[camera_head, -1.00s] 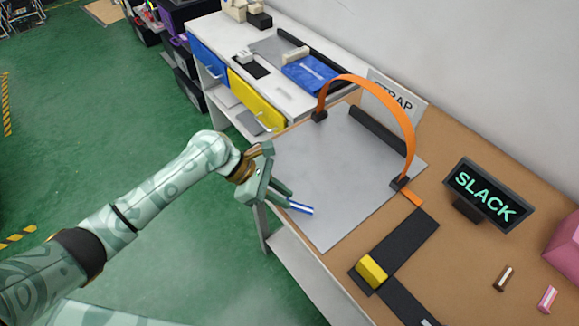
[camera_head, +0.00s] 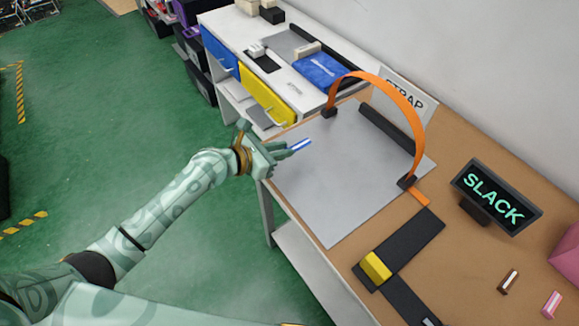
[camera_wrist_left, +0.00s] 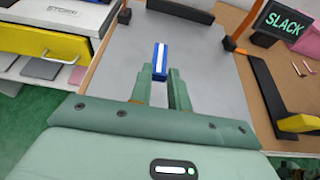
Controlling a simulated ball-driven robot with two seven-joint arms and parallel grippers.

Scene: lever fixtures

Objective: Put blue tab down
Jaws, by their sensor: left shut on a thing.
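My left gripper (camera_head: 287,151) is shut on the blue tab (camera_head: 301,145), a small blue bar with a white stripe. In the left wrist view the blue tab (camera_wrist_left: 160,58) sticks out between the fingertips (camera_wrist_left: 160,78). It is over the left part of the grey plate (camera_head: 340,185). The height of the tab above the plate is hard to tell. My right gripper is not in view.
An orange strap (camera_head: 405,105) arches over the plate's far right side. A SLACK sign (camera_head: 492,198), a yellow block on a black strip (camera_head: 376,266) and small tabs stand to the right. The plate's middle is clear.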

